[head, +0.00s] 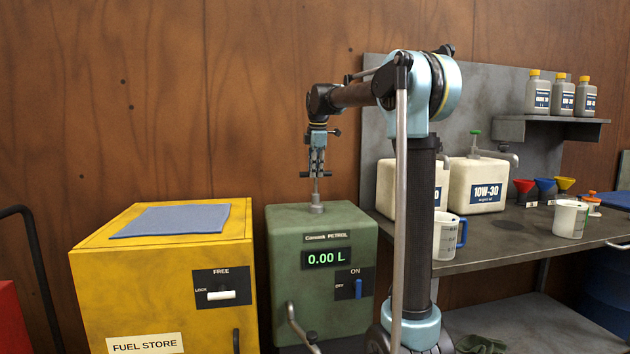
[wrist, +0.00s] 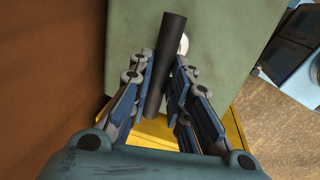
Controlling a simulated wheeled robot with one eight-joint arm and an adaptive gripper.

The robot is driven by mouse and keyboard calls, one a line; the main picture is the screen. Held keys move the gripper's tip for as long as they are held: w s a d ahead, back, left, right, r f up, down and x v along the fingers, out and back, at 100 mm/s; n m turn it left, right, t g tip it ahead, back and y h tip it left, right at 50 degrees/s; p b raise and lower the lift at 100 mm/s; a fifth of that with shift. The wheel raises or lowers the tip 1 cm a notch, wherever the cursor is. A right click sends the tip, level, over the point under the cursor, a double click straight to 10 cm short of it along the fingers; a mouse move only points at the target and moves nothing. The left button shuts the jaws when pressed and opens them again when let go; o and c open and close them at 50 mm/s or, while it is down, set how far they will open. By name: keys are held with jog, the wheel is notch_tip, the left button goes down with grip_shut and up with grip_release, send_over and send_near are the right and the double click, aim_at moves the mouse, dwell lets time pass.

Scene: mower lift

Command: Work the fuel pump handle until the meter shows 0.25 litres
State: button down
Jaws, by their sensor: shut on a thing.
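The green petrol pump box (head: 290,240) stands beside the yellow fuel store. Its meter (head: 326,258) reads 0.00 L in green digits. The blue switch (head: 358,288) below the meter stands upright, in line with the ON label. The pump handle, a dark crossbar (wrist: 171,45) on a thin rod, rises from a grey collar on the box top. My gripper (head: 317,172) is above the box, shut on the crossbar. In the wrist view, my gripper's fingers (wrist: 166,88) lie on both sides of the bar. The rod shows below the gripper in the head view.
The yellow fuel store (head: 100,280) has a blue cloth (head: 185,220) on top and a white latch lever (head: 221,295) lying level. On the right, a bench (head: 480,255) holds oil cans, measuring jugs and coloured funnels. My arm stands in front of its left end.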

notch_tip(320, 180, up, 7)
jog(key=shift+w+r, duration=0.1)
jog(key=shift+r, duration=0.05)
jog(key=c, duration=1.5)
grip_release()
jog(key=r, duration=0.4)
jog(key=s+r, duration=0.1)
jog(key=r, duration=0.2)
jog(key=s+r, duration=0.1)
jog(key=r, duration=0.3)
jog(key=shift+s+d+r, duration=0.1)
jog(key=shift+d+r, duration=0.15)
jog(key=shift+r, duration=0.1)
